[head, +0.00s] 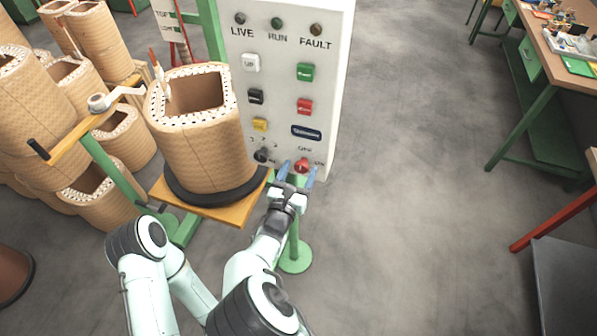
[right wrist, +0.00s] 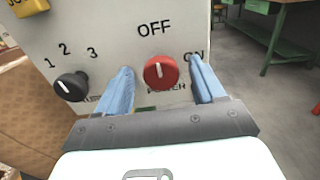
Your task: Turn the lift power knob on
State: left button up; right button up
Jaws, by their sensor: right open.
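The lift power knob (right wrist: 160,72) is red with a white pointer line, low on the white control panel (head: 280,85). In the right wrist view its pointer stands upright, toward the word OFF, with ON to its right. The knob also shows in the head view (head: 302,165). My right gripper (right wrist: 162,78) is open, with its blue fingers on either side of the knob. I cannot tell whether either finger touches it. The gripper also shows in the head view (head: 297,172). My left gripper is not in view.
A black selector knob (right wrist: 70,87) marked 1, 2, 3 sits just left of the red knob.

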jog(key=c, duration=1)
jog(key=shift+c, duration=0.2)
